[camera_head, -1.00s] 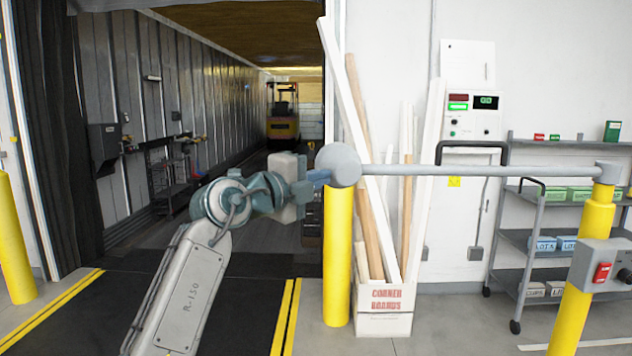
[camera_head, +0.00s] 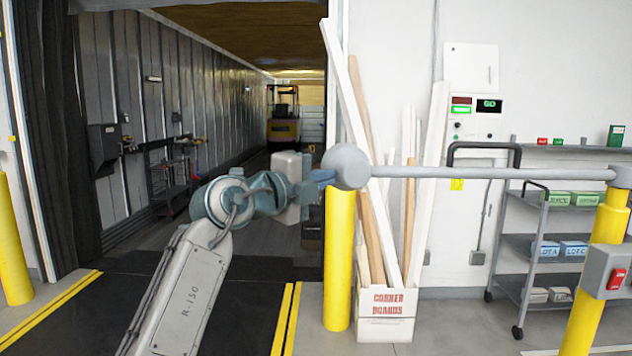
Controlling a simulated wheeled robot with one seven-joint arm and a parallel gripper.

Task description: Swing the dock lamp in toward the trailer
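The dock lamp has a grey round head (camera_head: 346,166) at the left end of a long grey horizontal arm (camera_head: 470,172). The arm runs right to a yellow post (camera_head: 596,270) and lies across the picture, to the right of the dark trailer opening (camera_head: 225,130). My gripper (camera_head: 325,177) is at the left side of the lamp head, its bluish fingers against or just behind it. The head hides the fingertips, so I cannot tell whether they are closed on anything.
A yellow bollard (camera_head: 339,260) stands below the lamp head. A box of corner boards (camera_head: 388,312) is right of it, under the arm. A grey shelf cart (camera_head: 540,240) stands near the right post. A forklift (camera_head: 283,115) is deep inside the trailer.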

